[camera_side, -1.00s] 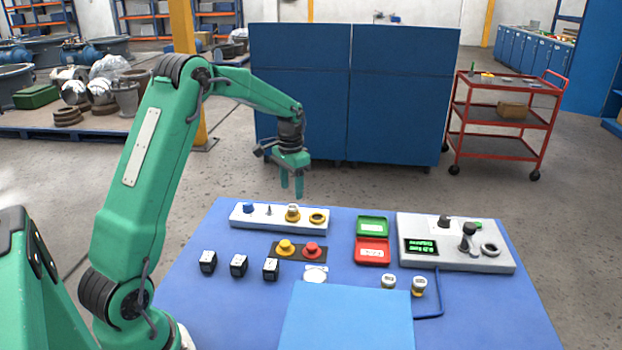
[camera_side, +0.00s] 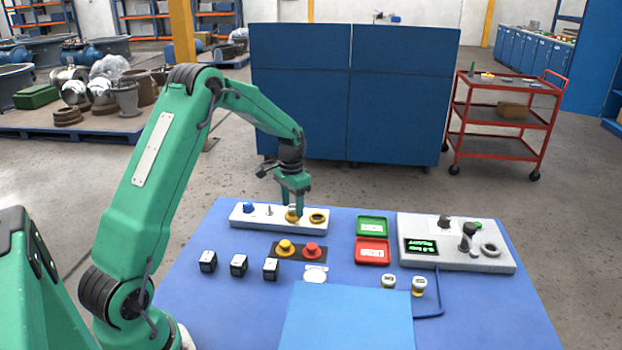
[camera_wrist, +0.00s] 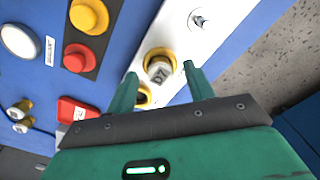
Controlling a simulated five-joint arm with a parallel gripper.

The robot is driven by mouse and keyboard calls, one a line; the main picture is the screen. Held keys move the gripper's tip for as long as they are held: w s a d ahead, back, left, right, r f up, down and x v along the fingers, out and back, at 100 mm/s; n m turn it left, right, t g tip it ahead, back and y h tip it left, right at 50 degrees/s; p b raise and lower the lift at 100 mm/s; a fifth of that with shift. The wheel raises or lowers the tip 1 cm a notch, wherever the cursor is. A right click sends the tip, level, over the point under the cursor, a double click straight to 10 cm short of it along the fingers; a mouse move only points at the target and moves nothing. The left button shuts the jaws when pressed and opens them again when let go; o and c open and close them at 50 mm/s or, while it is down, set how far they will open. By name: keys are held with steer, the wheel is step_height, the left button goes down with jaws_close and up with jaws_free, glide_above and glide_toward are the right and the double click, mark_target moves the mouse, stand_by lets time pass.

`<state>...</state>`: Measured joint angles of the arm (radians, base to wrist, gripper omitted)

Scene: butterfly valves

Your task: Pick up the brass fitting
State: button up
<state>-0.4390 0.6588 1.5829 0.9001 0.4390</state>
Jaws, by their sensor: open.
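A brass fitting (camera_side: 292,213) with a pale labelled top stands in a yellow ring on the long white block (camera_side: 237,218). In the wrist view the brass fitting (camera_wrist: 158,69) lies between the fingertips of my gripper (camera_wrist: 160,76), with a finger on either side. In the side view my gripper (camera_side: 295,208) points down over it and partly hides it. The fingers look open; I cannot tell whether either touches the fitting. Two similar brass pieces with white tops, one left (camera_side: 388,282) and one right (camera_side: 419,287), stand on the blue table at the front right.
The block also holds a blue knob (camera_side: 248,208), a thin peg (camera_side: 269,211) and a second yellow ring (camera_side: 318,218). Yellow and red buttons (camera_side: 299,250), green and red trays (camera_side: 372,239) and a grey control panel (camera_side: 455,255) stand nearby.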

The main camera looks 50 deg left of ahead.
mark_target(293, 206)
stand_by(0.4)
steer(key=c, duration=1.1)
steer(key=shift+r, duration=0.15)
steer(key=shift+r, duration=0.45)
step_height(293, 206, up, 3)
steer(key=shift+r, duration=0.15)
steer(key=s+d+r, duration=0.1)
steer(key=d+r, duration=0.5)
steer(key=d, duration=0.5)
steer(key=shift+d+r, duration=0.3)
steer(key=shift+s, duration=0.1)
